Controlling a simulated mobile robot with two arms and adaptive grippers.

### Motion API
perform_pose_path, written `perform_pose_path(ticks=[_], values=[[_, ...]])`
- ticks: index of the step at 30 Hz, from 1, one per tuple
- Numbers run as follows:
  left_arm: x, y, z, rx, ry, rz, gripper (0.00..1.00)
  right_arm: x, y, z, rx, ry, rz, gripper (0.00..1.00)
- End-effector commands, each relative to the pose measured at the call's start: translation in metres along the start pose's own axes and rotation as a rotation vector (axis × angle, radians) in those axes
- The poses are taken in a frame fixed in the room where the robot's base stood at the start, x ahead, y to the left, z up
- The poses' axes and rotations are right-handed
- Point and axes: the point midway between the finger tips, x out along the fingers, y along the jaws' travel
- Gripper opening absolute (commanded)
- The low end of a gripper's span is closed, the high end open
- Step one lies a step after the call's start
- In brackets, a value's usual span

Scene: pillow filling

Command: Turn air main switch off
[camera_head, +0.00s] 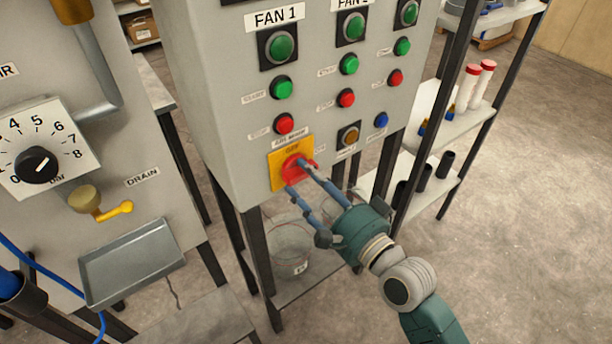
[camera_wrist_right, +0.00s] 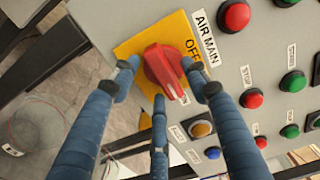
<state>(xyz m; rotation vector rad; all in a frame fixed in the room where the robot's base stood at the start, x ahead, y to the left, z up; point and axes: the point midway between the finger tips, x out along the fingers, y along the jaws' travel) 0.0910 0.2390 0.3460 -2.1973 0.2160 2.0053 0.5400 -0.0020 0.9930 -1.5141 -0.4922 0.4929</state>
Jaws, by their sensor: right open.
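The air main switch is a red rotary knob (camera_head: 294,167) on a yellow plate (camera_head: 277,178) at the lower left corner of the grey control panel. The knob also shows in the right wrist view (camera_wrist_right: 163,68), beside the "AIR MAIN" label (camera_wrist_right: 204,38) and the word "OFF" on the plate. The knob's handle, with a white line, points away from "OFF". My right gripper (camera_head: 297,177) is open, with its blue fingers spread around the knob; whether they touch it I cannot tell. My left gripper is not in view.
Green and red buttons, a blue button (camera_head: 381,120) and an amber button (camera_head: 348,135) sit close by on the panel. A pressure dial (camera_head: 38,165) and a metal tray (camera_head: 132,262) are at left. A shelf (camera_head: 440,178) stands at right, with open floor before it.

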Motion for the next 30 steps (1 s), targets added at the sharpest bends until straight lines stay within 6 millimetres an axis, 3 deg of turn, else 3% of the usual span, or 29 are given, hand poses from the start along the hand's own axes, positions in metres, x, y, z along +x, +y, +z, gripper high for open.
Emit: perform_pose_path(ticks=[11, 18, 30], values=[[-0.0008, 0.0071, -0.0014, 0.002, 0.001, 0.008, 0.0, 0.0072, 0.0001, 0.0003, 0.0, 0.0, 0.0, 0.46], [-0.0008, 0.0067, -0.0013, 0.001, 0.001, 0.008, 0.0, 0.0069, 0.0001, 0.0002, -0.001, 0.0, 0.0, 0.0], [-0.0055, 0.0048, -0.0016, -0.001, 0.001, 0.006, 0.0, 0.0069, -0.0007, -0.0002, -0.064, -0.001, 0.001, 0.0]])
